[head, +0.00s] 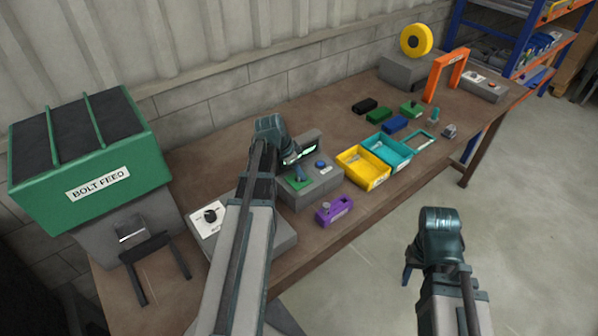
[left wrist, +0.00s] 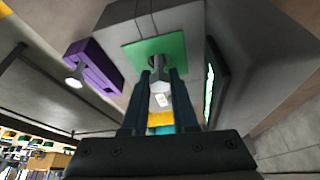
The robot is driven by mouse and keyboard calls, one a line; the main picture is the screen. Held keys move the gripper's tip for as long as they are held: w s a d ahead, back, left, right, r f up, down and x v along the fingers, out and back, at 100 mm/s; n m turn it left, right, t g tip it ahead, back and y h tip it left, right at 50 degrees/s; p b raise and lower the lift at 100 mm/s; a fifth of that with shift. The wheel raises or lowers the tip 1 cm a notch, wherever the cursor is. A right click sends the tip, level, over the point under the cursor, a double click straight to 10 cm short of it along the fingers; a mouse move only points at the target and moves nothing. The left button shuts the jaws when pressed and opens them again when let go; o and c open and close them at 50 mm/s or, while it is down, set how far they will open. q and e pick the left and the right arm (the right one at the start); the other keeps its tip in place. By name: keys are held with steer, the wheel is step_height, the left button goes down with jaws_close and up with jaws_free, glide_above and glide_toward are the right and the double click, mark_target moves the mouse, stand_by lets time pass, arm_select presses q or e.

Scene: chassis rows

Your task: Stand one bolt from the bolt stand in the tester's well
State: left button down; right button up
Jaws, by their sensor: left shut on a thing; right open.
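The tester (head: 301,193) is a grey box with a green plate (head: 299,184), a blue button and a raised screen. My left gripper (head: 299,174) is over the green plate. In the left wrist view my left gripper (left wrist: 160,88) is shut on a grey bolt (left wrist: 158,72), with the green plate (left wrist: 150,48) right behind it. The well is hidden, and I cannot tell whether the bolt is in it. The purple bolt stand (head: 335,211) is in front of the tester; another bolt (left wrist: 75,78) shows at it in the left wrist view. My right gripper (head: 408,275) is open over the floor.
A yellow bin (head: 349,165) and a teal bin (head: 409,157) stand right of the tester. A grey box with a black knob (head: 210,214) and the green bolt feed (head: 80,190) are to the left. Several small blocks and an orange arch (head: 436,76) are farther back.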

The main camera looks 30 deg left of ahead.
arm_select(q)
steer(key=shift+f, duration=0.25)
steer(key=c, duration=0.6)
jaws_free()
steer(key=shift+r, duration=0.1)
steer(key=p+v, duration=1.2)
steer(key=v, duration=0.2)
steer(key=shift+p, duration=0.4)
